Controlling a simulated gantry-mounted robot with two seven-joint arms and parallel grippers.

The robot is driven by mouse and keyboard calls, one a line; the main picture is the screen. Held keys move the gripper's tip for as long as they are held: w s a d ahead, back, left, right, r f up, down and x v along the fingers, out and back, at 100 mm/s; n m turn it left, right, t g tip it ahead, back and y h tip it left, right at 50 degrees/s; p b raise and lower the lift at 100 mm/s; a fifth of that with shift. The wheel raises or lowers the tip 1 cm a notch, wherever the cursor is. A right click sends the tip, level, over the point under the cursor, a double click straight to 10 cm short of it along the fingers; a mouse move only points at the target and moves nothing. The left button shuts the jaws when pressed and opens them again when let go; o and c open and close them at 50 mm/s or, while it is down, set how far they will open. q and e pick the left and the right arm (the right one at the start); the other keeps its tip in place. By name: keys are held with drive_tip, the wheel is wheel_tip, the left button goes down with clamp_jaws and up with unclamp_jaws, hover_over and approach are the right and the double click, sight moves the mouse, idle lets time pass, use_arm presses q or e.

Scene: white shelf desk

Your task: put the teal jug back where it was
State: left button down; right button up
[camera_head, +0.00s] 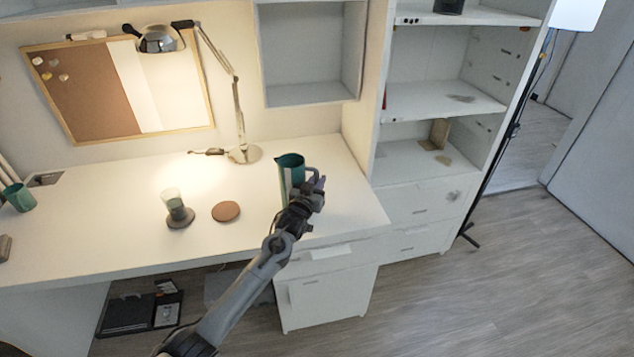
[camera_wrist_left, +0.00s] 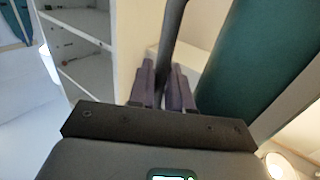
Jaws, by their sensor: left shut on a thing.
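The teal jug (camera_head: 291,163) is at the right part of the white desk, upright or nearly so, its lower part partly hidden by my gripper. My left gripper (camera_head: 318,184) is at the jug's right side, shut on its handle. In the left wrist view the dark handle (camera_wrist_left: 172,40) runs between the two purple-grey fingers (camera_wrist_left: 167,85), with the teal body (camera_wrist_left: 262,55) close on the right. I cannot tell whether the jug's base touches the desk. My right gripper is not in view.
A round brown coaster (camera_head: 226,211) lies bare left of the jug. A glass with dark green contents (camera_head: 173,200) stands on a dark coaster (camera_head: 181,222). A lamp base (camera_head: 245,155) stands behind. A teal cup (camera_head: 20,198) is at far left. Shelves (camera_head: 440,100) rise at right.

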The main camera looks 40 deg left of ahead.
use_arm(q)
drive_tip(key=c, duration=1.1)
unclamp_jaws()
drive_tip(key=shift+o, duration=0.2)
